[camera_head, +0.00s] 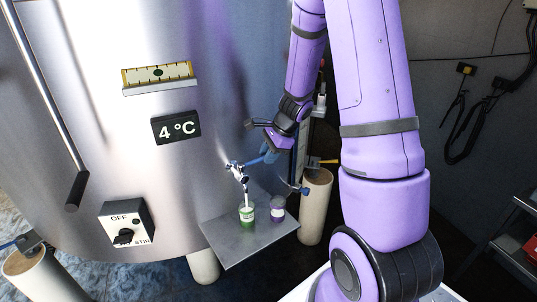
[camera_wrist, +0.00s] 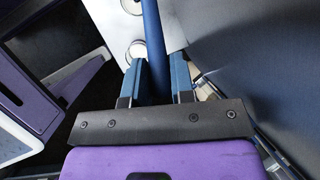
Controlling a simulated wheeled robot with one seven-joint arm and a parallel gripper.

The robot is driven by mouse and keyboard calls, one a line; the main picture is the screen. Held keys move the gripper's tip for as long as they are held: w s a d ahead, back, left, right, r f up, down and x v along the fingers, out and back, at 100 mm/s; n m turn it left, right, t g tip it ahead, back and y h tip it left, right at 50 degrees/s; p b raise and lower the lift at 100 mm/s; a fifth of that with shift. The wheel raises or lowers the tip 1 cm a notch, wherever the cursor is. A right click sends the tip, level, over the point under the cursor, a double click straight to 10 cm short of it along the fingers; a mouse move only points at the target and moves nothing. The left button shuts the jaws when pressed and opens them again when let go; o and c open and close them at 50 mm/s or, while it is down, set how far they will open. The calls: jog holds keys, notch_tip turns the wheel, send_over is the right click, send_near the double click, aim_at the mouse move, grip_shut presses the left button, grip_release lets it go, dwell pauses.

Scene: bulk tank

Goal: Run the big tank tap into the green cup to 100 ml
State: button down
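The big tank tap (camera_head: 237,171) sticks out low on the steel tank, with a blue lever (camera_wrist: 154,40). A white stream shows below its spout, running down into the green cup (camera_head: 247,215) on the steel shelf. My gripper (camera_head: 268,152) is at the lever, right of the tap. In the wrist view, the two blue fingers (camera_wrist: 157,62) stand on either side of the lever, with narrow gaps seeming to show. Two round pale cup tops show beyond them. The level in the green cup is too small to read.
A purple cup (camera_head: 278,210) stands right of the green cup on the steel shelf (camera_head: 233,247). A 4 °C display (camera_head: 176,128) and an OFF/stir switch box (camera_head: 127,223) are on the tank. A pale post (camera_head: 315,207) stands right of the shelf.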

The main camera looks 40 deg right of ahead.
jog(key=shift+w+d+n+g+y, duration=0.15)
jog(key=shift+w+n+g, duration=0.1)
jog(key=shift+w+n, duration=0.45)
jog(key=shift+w+d+n+g+y, duration=0.2)
jog(key=shift+w+n, duration=0.25)
jog(key=shift+n, duration=0.35)
jog(key=shift+a, duration=0.15)
jog(key=c, duration=1)
grip_release()
jog(key=shift+o, duration=0.2)
jog(key=v, duration=1.1)
jog(key=shift+a, duration=0.15)
